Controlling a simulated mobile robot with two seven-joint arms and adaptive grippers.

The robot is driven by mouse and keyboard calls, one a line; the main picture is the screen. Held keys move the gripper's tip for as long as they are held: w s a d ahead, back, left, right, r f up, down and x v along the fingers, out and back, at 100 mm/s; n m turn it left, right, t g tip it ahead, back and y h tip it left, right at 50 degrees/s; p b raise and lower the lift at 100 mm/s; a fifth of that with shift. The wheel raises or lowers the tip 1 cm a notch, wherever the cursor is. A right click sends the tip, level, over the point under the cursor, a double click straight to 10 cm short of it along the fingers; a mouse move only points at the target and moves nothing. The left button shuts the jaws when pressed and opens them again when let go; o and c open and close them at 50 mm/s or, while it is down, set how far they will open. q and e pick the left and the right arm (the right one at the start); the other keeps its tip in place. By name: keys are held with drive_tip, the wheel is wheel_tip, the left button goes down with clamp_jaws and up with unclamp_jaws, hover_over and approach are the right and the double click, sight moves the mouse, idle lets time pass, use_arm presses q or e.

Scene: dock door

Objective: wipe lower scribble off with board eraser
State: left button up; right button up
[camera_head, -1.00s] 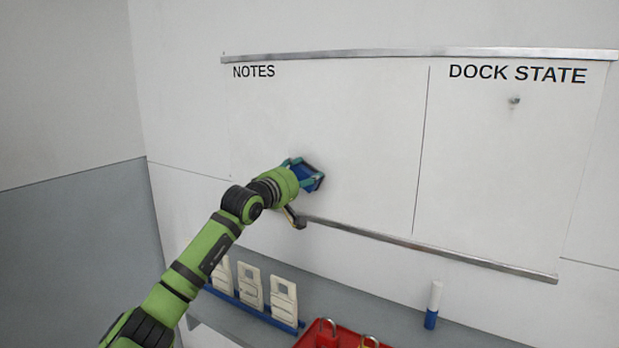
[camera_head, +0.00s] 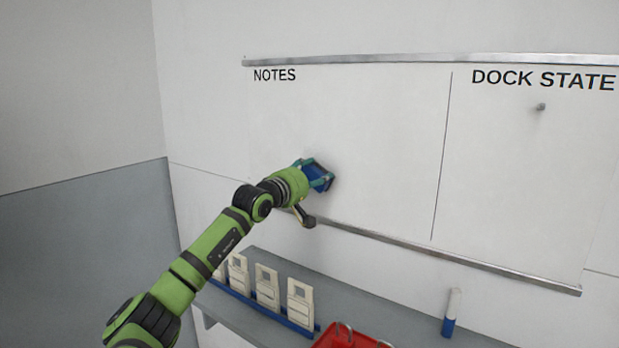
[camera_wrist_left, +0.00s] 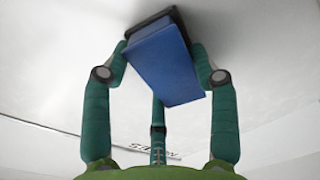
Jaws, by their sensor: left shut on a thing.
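My left gripper (camera_head: 320,176) is shut on the board eraser (camera_head: 316,172), a blue block with a dark pad. The left wrist view shows the eraser (camera_wrist_left: 165,60) between the green fingers (camera_wrist_left: 160,75), its dark pad side toward the white surface. It is at the lower part of the NOTES panel (camera_head: 370,130) of the whiteboard. It looks against the board or very near it; I cannot tell which. No scribble shows on the visible part of the NOTES panel; the patch behind the gripper and eraser is hidden. My right gripper is not in view.
A metal ledge (camera_head: 470,256) runs along the board's lower edge. Below it, a grey shelf (camera_head: 400,335) holds white tags in a blue rack (camera_head: 268,288), a red tray (camera_head: 345,338) and a blue-and-white marker (camera_head: 450,313). A small knob (camera_head: 541,107) sits on the DOCK STATE panel.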

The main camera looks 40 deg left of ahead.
sight(355, 178)
use_arm(q)
drive_tip(key=shift+w+d+f+b, duration=0.15)
drive_tip(key=shift+d+b, duration=0.35)
drive_tip(key=shift+d, duration=0.5)
drive_tip(key=shift+w+d+r+b, duration=0.1)
drive_tip(key=shift+d+b, duration=0.35)
drive_tip(key=shift+d, duration=0.55)
drive_tip(key=shift+w+d+b, duration=0.1)
drive_tip(key=shift+d+b, duration=0.25)
drive_tip(key=shift+d, duration=0.7)
drive_tip(key=shift+d+b, duration=0.4)
drive_tip(key=shift+d, duration=0.3)
drive_tip(key=shift+w+d+b, duration=0.2)
drive_tip(key=shift+d+b, duration=0.2)
drive_tip(key=shift+d, duration=0.75)
drive_tip(key=shift+a, duration=0.1)
